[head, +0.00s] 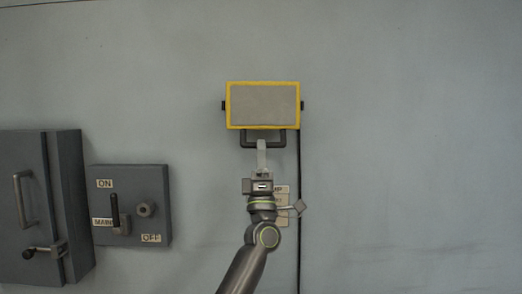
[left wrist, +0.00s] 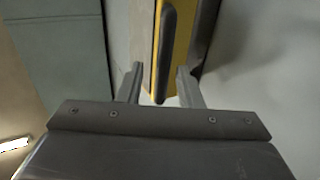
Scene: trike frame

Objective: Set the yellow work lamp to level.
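The yellow work lamp (head: 264,105) is on the wall, its grey face toward me and its long edges roughly level in the head view. Its forward or backward tilt is hard to judge. A dark handle (head: 283,140) hangs under its lower edge. My left gripper (head: 262,146) points up at the middle of this handle. In the left wrist view the two fingers (left wrist: 160,78) stand apart, with the dark handle bar (left wrist: 169,45) and the yellow housing (left wrist: 154,72) showing in the gap. I cannot tell whether a finger touches the bar. My right gripper is not in view.
A grey switch box (head: 152,185) with ON and OFF labels and a lever is left of my arm. A grey cabinet (head: 20,180) with a handle stands further left. A black cable (head: 299,230) runs down the wall beside a partly hidden label (head: 281,190). The wall at right is clear.

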